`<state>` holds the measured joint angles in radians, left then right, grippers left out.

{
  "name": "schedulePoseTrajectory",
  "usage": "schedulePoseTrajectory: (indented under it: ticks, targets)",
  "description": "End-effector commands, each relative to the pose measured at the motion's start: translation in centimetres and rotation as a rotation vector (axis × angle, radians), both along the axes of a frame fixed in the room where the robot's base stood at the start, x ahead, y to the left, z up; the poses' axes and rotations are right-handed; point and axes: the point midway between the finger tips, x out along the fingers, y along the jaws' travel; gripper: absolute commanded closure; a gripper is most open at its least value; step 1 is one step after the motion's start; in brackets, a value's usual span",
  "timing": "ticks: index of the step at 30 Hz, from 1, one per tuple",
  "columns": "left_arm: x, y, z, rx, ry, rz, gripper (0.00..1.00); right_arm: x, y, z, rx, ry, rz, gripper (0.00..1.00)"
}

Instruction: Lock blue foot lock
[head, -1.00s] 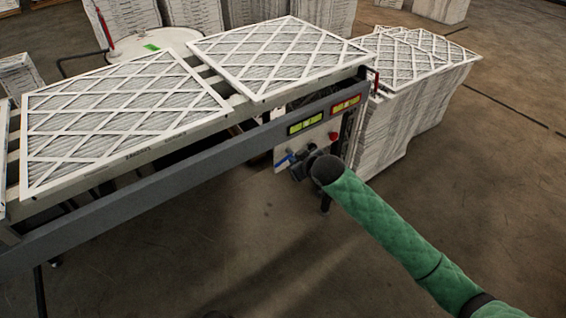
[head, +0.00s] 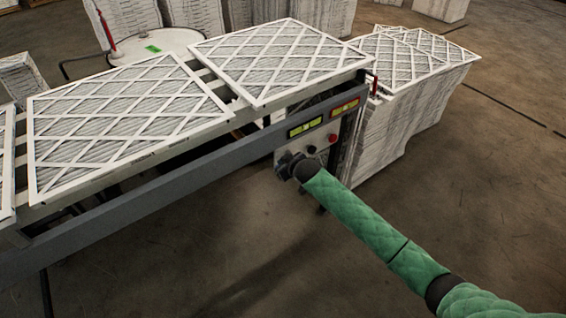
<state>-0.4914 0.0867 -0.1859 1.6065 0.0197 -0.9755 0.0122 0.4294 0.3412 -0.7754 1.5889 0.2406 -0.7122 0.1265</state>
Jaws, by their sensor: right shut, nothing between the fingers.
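My right gripper (head: 287,164) is shut with nothing held, at the left part of the light control panel (head: 323,141) on the conveyor's end. Its dark wrist and green-sleeved arm come in from the lower right. The blue lock handle on this panel is hidden behind my gripper now, so I cannot tell its position or whether the gripper touches it. A red button (head: 333,138) and a dark knob (head: 311,149) show just right of and above the gripper. My left gripper is not in view.
The grey conveyor (head: 150,200) carries white-framed filters, one at the left (head: 120,115) and one nearer the end (head: 275,60). A tall stack of filters (head: 400,130) stands just beyond the conveyor's end. The floor (head: 480,210) at the right is clear.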

Motion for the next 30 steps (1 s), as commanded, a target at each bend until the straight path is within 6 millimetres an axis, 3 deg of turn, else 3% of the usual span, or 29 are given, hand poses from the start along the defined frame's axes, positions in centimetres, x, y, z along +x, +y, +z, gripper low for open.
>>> schedulePoseTrajectory:
  ticks: [10,24,30]
  targets:
    - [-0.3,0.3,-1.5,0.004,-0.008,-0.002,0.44,0.4,-0.1,-1.4,0.000,0.000,0.000,1.00]
    - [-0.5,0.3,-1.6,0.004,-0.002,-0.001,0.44,0.3,0.1,-1.7,-0.023,-0.018,0.000,1.00]
    - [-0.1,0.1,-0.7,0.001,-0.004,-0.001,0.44,0.4,0.1,-1.8,-0.051,-0.039,0.000,1.00]
